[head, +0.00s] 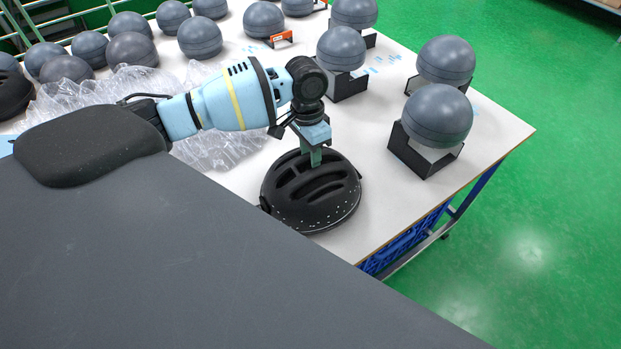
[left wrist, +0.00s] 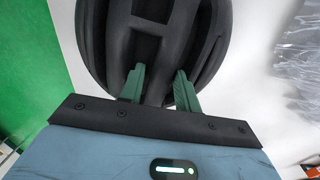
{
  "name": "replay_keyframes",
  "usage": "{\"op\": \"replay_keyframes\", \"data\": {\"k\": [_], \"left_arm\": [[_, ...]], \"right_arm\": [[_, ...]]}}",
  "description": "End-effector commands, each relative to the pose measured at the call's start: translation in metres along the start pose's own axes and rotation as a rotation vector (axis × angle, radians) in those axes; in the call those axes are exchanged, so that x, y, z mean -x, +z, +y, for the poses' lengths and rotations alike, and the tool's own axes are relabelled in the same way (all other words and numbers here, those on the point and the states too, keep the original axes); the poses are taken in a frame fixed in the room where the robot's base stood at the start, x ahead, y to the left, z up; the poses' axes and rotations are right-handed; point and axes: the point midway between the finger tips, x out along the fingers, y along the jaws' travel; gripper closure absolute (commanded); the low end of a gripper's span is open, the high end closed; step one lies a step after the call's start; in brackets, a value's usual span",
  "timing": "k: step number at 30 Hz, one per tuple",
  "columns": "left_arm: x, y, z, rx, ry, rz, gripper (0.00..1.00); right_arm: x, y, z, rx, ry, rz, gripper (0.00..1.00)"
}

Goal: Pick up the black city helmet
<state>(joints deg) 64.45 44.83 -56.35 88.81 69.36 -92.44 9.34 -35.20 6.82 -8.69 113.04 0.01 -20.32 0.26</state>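The black city helmet (head: 312,192) sits on the white table, dome up, with long vents and small light specks along its lower edge. It also fills the upper middle of the left wrist view (left wrist: 150,45). My left gripper (head: 315,158) points down at the top of the helmet. In the left wrist view its two green fingers (left wrist: 160,85) stand apart, with a black rib of the helmet between them. The fingers look open; contact with the rib cannot be made out. My right gripper is not in view.
The white table (head: 385,205) carries several grey ball-shaped head forms on black stands, the nearest (head: 437,116) right of the helmet. Crumpled clear plastic (head: 215,145) lies to the left. The table's right edge drops to a green floor (head: 540,200).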

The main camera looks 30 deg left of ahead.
Motion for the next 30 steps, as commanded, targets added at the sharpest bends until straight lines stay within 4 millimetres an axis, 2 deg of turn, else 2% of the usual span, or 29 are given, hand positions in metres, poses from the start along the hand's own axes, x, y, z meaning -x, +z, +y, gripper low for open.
{"op": "replay_keyframes", "data": {"k": [9, 17, 30], "left_arm": [[-0.0052, 0.0001, 0.0001, -0.001, -0.001, 0.000, 0.67], [-0.0050, 0.0000, 0.0001, -0.001, -0.001, 0.000, 1.00], [-0.0034, -0.0005, 0.0000, -0.001, -0.001, 0.002, 1.00]], "right_arm": [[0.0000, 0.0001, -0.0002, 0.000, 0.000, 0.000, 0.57], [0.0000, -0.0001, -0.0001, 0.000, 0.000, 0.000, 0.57], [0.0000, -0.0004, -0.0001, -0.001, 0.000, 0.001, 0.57]]}}
